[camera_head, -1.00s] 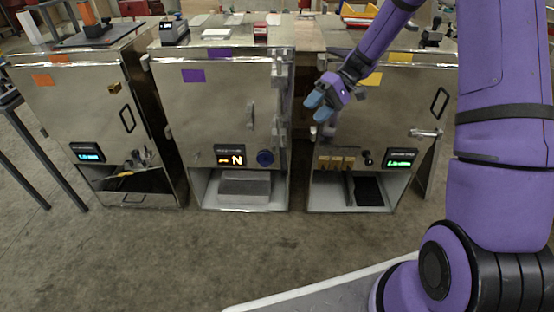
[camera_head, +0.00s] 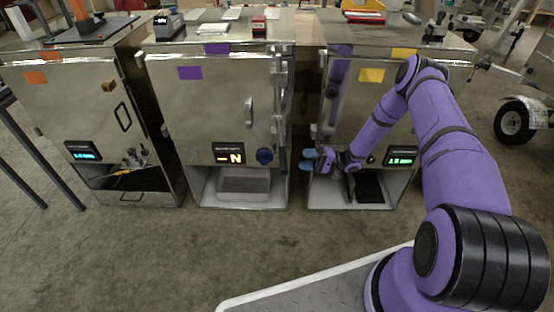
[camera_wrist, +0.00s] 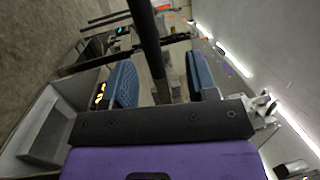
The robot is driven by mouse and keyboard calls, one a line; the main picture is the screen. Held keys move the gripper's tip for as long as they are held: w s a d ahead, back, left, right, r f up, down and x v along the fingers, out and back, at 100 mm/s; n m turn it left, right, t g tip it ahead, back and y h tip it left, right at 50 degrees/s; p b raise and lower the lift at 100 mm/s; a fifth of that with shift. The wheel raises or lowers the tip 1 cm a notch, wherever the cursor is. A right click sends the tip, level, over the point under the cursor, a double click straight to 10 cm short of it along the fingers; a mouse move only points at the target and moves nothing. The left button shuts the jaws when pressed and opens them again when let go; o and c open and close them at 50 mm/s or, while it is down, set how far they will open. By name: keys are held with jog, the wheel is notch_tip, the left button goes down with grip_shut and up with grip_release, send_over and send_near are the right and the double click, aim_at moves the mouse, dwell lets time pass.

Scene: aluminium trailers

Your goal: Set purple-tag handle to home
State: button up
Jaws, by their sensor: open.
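The middle steel cabinet (camera_head: 205,110) carries a purple tag (camera_head: 190,73) on its door and another (camera_head: 217,48) on its top edge. A small grey upright handle (camera_head: 249,113) sits on the right part of that door. A blue round knob (camera_head: 264,156) sits lower, beside a display (camera_head: 229,154) with an orange "N". My gripper (camera_head: 308,160) has blue fingers, open and empty, low between the middle and right cabinets. It is below and right of the handle, apart from it. In the wrist view the two fingers (camera_wrist: 162,82) stand apart, with a dark bar between them.
The left cabinet (camera_head: 75,105) has orange tags and an open lower bay. The right cabinet (camera_head: 350,105) has yellow tags (camera_head: 371,75); my arm passes in front of it. Small items lie on the cabinet tops. The floor (camera_head: 140,255) in front is clear.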

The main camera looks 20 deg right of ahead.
jog(key=w+a+t, duration=0.1)
jog(key=w+a, duration=0.1)
jog(key=a, duration=0.8)
jog(key=shift+w+a+m, duration=0.15)
jog(key=shift+w+m, duration=0.05)
jog(key=shift+m, duration=0.1)
grip_shut()
